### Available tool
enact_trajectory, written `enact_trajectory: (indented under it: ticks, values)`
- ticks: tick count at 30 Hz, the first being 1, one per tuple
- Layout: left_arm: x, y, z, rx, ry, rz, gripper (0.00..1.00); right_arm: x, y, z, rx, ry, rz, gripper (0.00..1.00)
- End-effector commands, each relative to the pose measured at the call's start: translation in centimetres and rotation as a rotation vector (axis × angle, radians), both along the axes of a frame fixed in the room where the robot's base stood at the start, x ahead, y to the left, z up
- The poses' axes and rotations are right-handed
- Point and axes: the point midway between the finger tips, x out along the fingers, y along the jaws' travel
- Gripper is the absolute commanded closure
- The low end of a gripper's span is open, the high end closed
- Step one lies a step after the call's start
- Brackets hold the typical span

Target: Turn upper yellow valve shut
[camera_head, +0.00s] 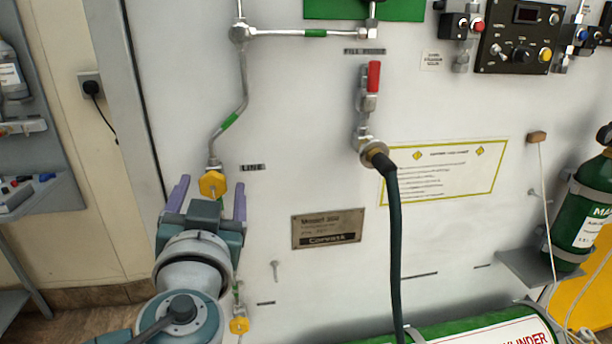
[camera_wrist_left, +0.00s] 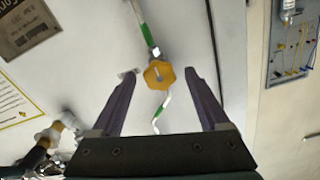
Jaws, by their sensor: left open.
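The upper yellow valve (camera_head: 212,184) is a yellow knob on a thin metal pipe with green bands, on the white panel. It also shows in the left wrist view (camera_wrist_left: 159,74), just beyond and between my fingertips. My left gripper (camera_head: 211,188) is open, with its two purple fingers to either side of the knob in the head view. In the left wrist view the fingers (camera_wrist_left: 160,72) look apart from the knob, with nothing between them lower down. A lower yellow valve (camera_head: 239,325) sits below, beside my arm. My right gripper is in neither view.
A dark green hose (camera_head: 394,250) hangs from a fitting with a red-handled valve (camera_head: 373,78) to the right. A metal nameplate (camera_head: 328,228) and a yellow-bordered sign (camera_head: 445,172) are on the panel. A green cylinder (camera_head: 480,330) lies at the bottom right.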

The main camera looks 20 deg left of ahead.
Motion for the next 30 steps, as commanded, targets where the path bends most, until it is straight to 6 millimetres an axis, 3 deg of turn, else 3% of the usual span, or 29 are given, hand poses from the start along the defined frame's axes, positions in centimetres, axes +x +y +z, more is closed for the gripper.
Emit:
enact_trajectory:
  ticks: [2,23,30]
  values:
    - [-0.02,-0.01,0.00,0.000,0.000,0.000,0.22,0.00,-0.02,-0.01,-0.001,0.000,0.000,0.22]
    - [-0.04,-0.04,0.02,-0.001,-0.001,0.000,1.00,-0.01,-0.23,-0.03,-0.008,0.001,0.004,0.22]
    - [-0.04,-0.05,0.00,0.007,0.003,0.001,1.00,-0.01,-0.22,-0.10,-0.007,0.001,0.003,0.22]
